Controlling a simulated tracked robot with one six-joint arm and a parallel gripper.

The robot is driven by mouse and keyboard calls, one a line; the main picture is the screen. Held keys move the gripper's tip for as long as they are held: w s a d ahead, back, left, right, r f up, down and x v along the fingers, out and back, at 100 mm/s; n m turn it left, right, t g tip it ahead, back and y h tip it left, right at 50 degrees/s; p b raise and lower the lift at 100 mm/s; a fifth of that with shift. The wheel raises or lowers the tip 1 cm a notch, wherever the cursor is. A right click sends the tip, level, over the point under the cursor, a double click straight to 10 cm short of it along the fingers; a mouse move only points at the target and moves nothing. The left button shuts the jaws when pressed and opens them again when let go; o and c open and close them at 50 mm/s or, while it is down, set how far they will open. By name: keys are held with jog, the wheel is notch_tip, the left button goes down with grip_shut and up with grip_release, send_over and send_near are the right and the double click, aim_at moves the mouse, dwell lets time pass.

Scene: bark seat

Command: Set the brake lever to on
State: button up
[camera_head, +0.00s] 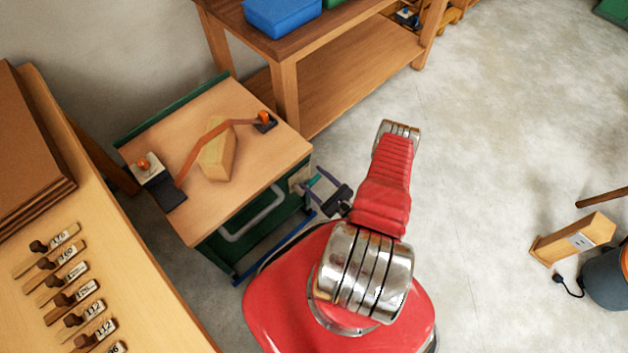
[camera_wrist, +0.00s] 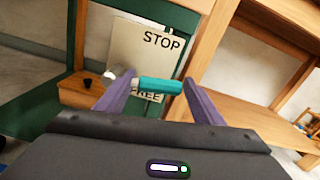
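The brake lever shows a teal handle (camera_wrist: 160,86) in the wrist view, lying crosswise in front of a pale plate (camera_wrist: 142,50). The plate reads STOP above and FREE below; the handle is beside FREE and partly covers that word. My gripper (camera_wrist: 160,80) has its two purple fingers spread wide, one at each end of the handle. I cannot tell whether they touch it. In the head view my gripper (camera_head: 320,188) is at the right side of the green cart (camera_head: 215,247), where the lever is too small to make out.
A wood-topped cart surface holds a wooden block (camera_head: 217,155) and an orange-brown bar (camera_head: 205,145). A wooden shelf bench (camera_head: 345,75) stands close behind my gripper. A board with labelled wooden handles (camera_head: 130,310) is at left. Open floor (camera_head: 480,150) lies to the right.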

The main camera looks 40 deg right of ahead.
jog(key=c, duration=1.4)
jog(key=shift+o, duration=0.2)
